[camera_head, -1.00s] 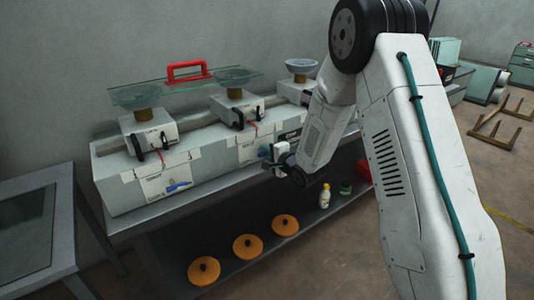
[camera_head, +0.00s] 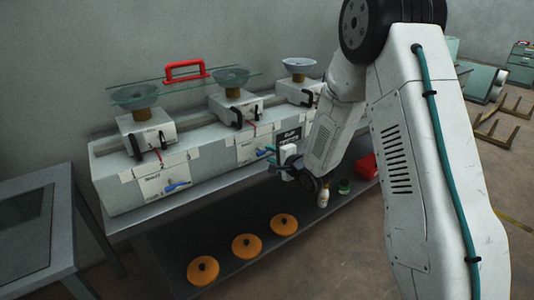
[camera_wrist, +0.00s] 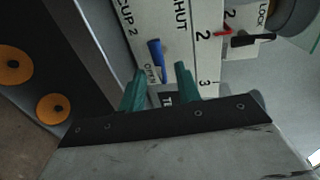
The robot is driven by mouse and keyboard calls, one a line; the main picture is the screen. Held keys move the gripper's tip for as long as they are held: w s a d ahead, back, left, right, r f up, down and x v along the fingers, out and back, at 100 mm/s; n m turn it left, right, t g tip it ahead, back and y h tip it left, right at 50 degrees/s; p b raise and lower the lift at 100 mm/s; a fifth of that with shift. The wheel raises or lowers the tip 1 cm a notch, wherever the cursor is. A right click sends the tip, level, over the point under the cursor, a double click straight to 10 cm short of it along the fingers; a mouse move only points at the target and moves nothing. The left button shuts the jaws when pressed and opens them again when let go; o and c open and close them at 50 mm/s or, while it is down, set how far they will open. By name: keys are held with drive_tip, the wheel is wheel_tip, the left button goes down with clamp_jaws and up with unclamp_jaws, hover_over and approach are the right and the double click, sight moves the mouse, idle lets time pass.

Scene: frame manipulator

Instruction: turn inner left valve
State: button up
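The blue valve handle (camera_wrist: 156,55) of the panel marked "CUP 2" shows in the wrist view, between the printed words SHUT and OPEN. My gripper (camera_wrist: 157,80) has two teal fingers spread apart and nothing between them that I can see. The handle lies just beyond the fingertips, roughly in line with the gap; I see no clear contact. In the head view my gripper (camera_head: 272,156) is in front of the middle panel, and that handle is hard to make out there. Another blue handle (camera_head: 178,186) sits on the left panel.
A long grey box (camera_head: 118,182) carries several dish-topped units and a glass sheet with a red handle (camera_head: 184,70). Orange discs (camera_head: 245,246), a small bottle (camera_head: 323,198) and a red container (camera_head: 366,166) are on the lower shelf. A table (camera_head: 35,225) stands at left.

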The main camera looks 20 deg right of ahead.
drive_tip(key=shift+v, duration=2)
